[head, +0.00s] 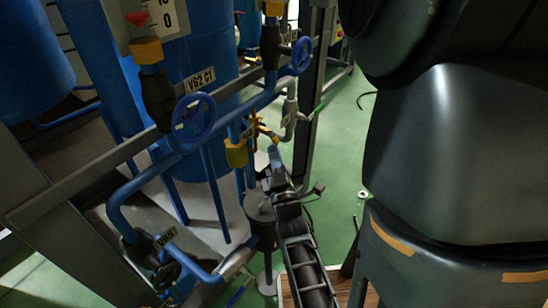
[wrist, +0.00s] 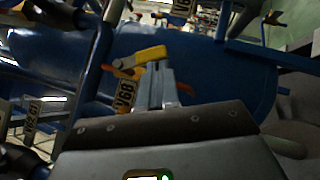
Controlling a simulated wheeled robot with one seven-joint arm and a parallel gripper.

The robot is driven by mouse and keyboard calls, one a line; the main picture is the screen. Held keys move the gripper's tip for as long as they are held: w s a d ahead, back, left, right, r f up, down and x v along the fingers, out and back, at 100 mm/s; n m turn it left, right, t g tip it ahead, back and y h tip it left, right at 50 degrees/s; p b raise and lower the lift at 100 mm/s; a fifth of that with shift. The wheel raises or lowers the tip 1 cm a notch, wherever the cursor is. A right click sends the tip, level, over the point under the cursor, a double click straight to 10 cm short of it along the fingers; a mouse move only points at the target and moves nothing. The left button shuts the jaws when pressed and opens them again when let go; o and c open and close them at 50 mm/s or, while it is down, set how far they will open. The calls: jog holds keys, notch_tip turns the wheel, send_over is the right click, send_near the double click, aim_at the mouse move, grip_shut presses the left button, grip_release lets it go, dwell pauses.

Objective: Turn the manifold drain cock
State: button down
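A small cock with a yellow-orange lever (wrist: 140,58) lies right at the fingertips of my gripper (wrist: 157,72) in the wrist view. I take it for the manifold drain cock; a tag (wrist: 125,95) hangs just below it. My two fingers are close together with only a narrow gap. The lever lies across their tips, and I cannot tell whether they touch it. In the head view my gripper (head: 275,165) reaches in beside the blue piping, just below a small yellow-orange lever (head: 262,130). The contact is too small to make out there.
Blue pipes with blue handwheels (head: 194,117) and (head: 301,55) stand left of and above my gripper. A grey rail (head: 85,178) crosses in front of a blue tank (head: 205,45). A grey post (head: 310,110) stands close behind my gripper. Green floor (head: 340,140) is open behind it.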

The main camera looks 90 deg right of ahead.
dwell(0.3)
jog(key=shift+b+v, duration=0.35)
jog(key=shift+v, duration=3.6)
jog(key=a+f+b, duration=0.1)
jog(key=b, duration=0.1)
jog(key=shift+f+b, duration=0.15)
jog(key=shift+b, duration=0.25)
jog(key=shift+s+a+f+n+t+h+b, duration=0.15)
jog(key=shift+a+n+t+h+b, duration=0.25)
jog(key=shift+b, duration=0.75)
jog(key=shift+s+a+b, duration=0.1)
jog(key=shift+a+b, duration=0.05)
jog(key=shift+b, duration=0.25)
jog(key=shift+n, duration=0.3)
jog(key=shift+r, duration=0.3)
